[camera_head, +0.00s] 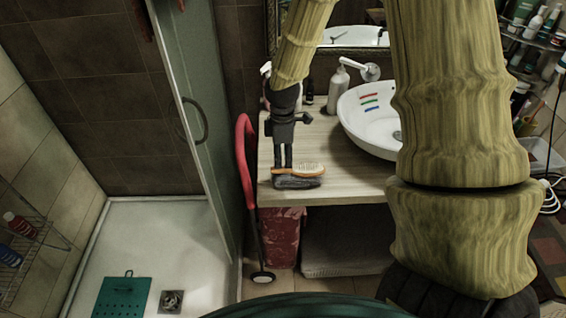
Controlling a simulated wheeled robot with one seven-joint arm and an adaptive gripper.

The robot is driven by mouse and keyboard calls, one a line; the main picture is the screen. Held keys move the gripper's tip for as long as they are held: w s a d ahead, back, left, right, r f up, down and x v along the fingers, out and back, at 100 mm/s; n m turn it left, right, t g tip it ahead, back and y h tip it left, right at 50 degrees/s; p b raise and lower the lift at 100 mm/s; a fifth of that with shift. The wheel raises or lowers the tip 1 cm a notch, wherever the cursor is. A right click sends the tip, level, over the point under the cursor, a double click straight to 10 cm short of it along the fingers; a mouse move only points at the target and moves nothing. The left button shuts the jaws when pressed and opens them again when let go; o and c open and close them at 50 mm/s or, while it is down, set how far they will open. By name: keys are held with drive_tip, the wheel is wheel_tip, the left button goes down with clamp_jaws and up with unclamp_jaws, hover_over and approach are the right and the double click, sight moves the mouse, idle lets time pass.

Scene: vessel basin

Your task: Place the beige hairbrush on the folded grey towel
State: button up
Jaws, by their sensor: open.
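The beige hairbrush (308,169) lies on top of the dark grey folded towel (298,182), near the front left edge of the wooden counter. Its bristle head points right. My gripper (284,165) reaches down from above at the brush's left end, fingers apart. The fingertips are at or just behind the brush handle; whether they touch it I cannot tell. The handle end is partly hidden near the fingers.
A white basin (365,127) stands on the counter (345,182) to the right, with a soap bottle (338,90) behind it. Small bottles stand behind my gripper. A red-handled trolley (243,160) stands left of the counter, beside the glass shower door (195,110).

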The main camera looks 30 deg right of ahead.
wheel_tip(320, 180, up, 8)
drive_tip(key=b, duration=0.1)
drive_tip(key=shift+f+b, duration=0.25)
drive_tip(key=shift+b, duration=0.1)
drive_tip(key=shift+f, duration=0.1)
